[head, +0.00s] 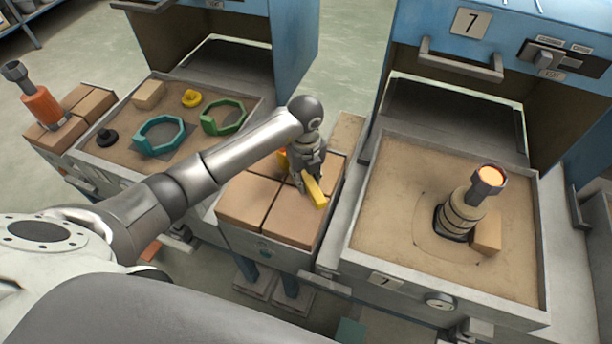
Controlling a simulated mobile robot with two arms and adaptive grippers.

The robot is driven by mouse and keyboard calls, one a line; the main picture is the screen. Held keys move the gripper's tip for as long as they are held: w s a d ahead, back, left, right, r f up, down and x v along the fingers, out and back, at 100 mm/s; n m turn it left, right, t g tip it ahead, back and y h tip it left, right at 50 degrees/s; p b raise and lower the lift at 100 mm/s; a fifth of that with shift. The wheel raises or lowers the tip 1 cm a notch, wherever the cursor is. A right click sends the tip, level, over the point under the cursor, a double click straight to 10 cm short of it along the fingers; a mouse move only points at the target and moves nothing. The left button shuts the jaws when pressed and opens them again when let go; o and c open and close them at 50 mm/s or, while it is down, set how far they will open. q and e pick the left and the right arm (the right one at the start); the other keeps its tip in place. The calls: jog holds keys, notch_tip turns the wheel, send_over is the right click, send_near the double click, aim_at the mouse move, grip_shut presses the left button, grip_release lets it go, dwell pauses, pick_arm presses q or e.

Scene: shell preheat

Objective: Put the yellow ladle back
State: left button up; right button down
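The yellow ladle (315,192) is at the brick-topped stand in the middle. Its yellow bar-like part sticks out to the lower right of my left gripper (301,184). An orange-yellow bit shows on the gripper's other side, and I cannot tell whether it belongs to the ladle. My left gripper points down over the stand, right at the ladle, and hides part of it. I cannot tell whether the fingers are closed on it, or whether the ladle touches the bricks. My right gripper is out of view.
The brick-topped stand (263,249) is between two sand trays. The left tray (205,158) holds teal and green rings, a yellow piece and a block. The right tray (385,235) holds a glowing-topped shell (462,212) and a block. An orange cylinder (42,106) stands far left.

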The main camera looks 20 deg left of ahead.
pick_arm(q)
jog(key=o, duration=0.4)
jog(key=shift+c, duration=0.2)
jog(key=shift+r, duration=0.6)
notch_tip(320, 180, up, 11)
jog(key=b, duration=0.1)
jog(key=shift+s, duration=0.15)
